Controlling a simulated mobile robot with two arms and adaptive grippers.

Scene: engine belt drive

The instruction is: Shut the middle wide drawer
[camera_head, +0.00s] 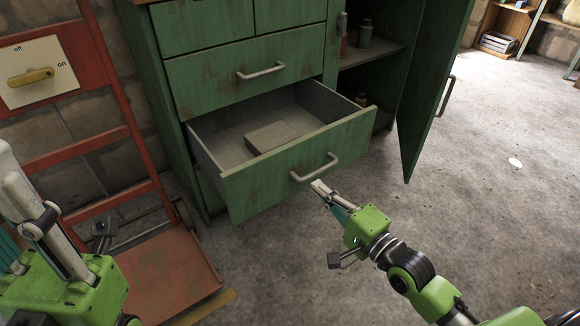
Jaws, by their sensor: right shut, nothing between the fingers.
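The middle wide drawer (260,187) of the green cabinet is pulled well out. Its worn green front carries a pale bar handle (316,170). A flat brown box (271,136) lies inside it. My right gripper (319,186) is shut and empty, with its tips close to the drawer front just below the handle's right part; I cannot tell whether they touch. My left gripper (42,222) is near the camera at the left edge, away from the drawer; its fingertips are not clear enough to tell their state.
The wide drawer above (240,72) is shut. The right cabinet door (428,85) stands open, showing shelves with bottles (365,34). A red hand truck (168,271) with an off/on switch panel (36,73) stands at left. The concrete floor at right is mostly clear.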

